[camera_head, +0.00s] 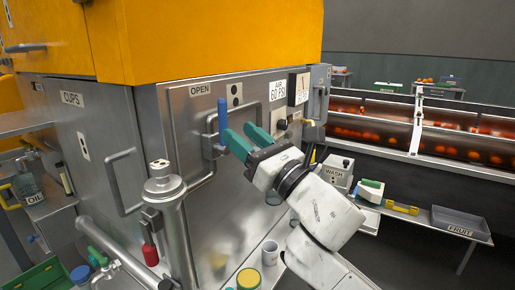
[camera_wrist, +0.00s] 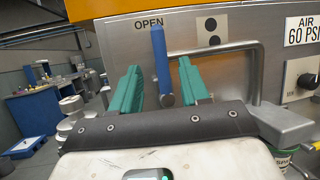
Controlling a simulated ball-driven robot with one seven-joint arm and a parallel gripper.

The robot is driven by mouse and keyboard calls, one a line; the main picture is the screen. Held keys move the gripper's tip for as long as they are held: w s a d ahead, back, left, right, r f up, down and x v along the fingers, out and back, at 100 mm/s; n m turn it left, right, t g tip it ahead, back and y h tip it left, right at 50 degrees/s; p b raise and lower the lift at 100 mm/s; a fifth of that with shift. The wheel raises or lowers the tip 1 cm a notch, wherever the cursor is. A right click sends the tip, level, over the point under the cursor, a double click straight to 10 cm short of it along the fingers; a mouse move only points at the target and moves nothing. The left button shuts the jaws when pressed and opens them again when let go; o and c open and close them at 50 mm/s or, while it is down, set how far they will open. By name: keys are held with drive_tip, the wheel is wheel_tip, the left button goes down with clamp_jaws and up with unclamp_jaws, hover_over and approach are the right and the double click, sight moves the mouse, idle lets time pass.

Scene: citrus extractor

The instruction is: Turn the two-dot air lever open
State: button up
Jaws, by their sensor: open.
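The two-dot air lever (camera_head: 222,121) has a blue handle and stands upright on the steel machine front. It also shows in the wrist view (camera_wrist: 161,55). A plate with two black dots (camera_head: 235,94) is to its upper right, and an OPEN label (camera_head: 200,90) is to its upper left. My gripper (camera_head: 238,131) has green fingers and is open close to the lever. In the wrist view the handle appears between the two fingers, with a gap on each side. The lever's lower end is partly hidden in the head view; I cannot tell its exact depth between the fingers.
A bent steel handle (camera_wrist: 258,70) runs beside and behind the lever. An AIR 60 PSI label (camera_head: 278,90) and a dark knob (camera_wrist: 307,81) are to the right. A metal post (camera_head: 163,185) stands at the front left.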

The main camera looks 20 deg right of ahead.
drive_tip(key=shift+v, duration=1.95)
